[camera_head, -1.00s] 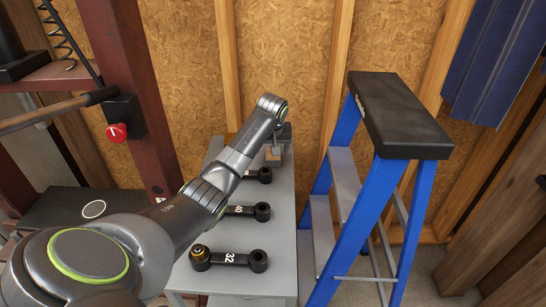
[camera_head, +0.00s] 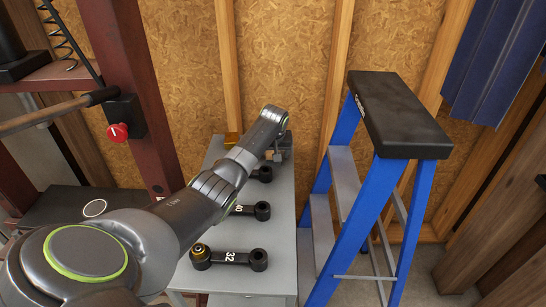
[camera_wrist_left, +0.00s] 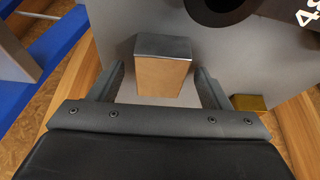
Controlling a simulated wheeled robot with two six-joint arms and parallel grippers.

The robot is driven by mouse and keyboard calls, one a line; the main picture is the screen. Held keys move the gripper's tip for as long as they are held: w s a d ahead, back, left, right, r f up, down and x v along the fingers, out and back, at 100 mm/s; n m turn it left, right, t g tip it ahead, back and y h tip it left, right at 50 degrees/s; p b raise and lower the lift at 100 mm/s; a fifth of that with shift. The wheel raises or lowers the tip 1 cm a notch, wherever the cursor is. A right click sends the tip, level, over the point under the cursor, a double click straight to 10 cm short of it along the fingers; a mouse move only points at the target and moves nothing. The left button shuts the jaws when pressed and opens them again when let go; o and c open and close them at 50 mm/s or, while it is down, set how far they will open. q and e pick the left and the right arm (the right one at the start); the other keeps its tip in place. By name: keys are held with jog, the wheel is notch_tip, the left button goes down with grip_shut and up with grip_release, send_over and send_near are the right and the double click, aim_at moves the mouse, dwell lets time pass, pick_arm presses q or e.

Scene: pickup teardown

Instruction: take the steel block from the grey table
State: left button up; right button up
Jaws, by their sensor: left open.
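The steel block (camera_wrist_left: 163,66) stands on the grey table (camera_wrist_left: 220,60) in the left wrist view, its shiny top bright and its near side reflecting brown. My left gripper (camera_wrist_left: 161,80) is open, with one finger on each side of the block in the picture and a gap at both sides. I cannot tell how deep the fingers reach beside it. In the head view the block (camera_head: 269,155) is small and partly hidden by my left gripper (camera_head: 281,152) at the far end of the table (camera_head: 225,278). My right gripper is not in view.
A brass block (camera_head: 231,139) stands at the table's far left. Several black link arms, one marked 32 (camera_head: 229,257), lie along the table. A blue stepladder (camera_head: 345,225) stands close on the right, a red press frame (camera_head: 130,80) on the left.

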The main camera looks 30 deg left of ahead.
pick_arm(q)
grip_shut()
jog(key=shift+w+r, duration=0.1)
dwell(0.3)
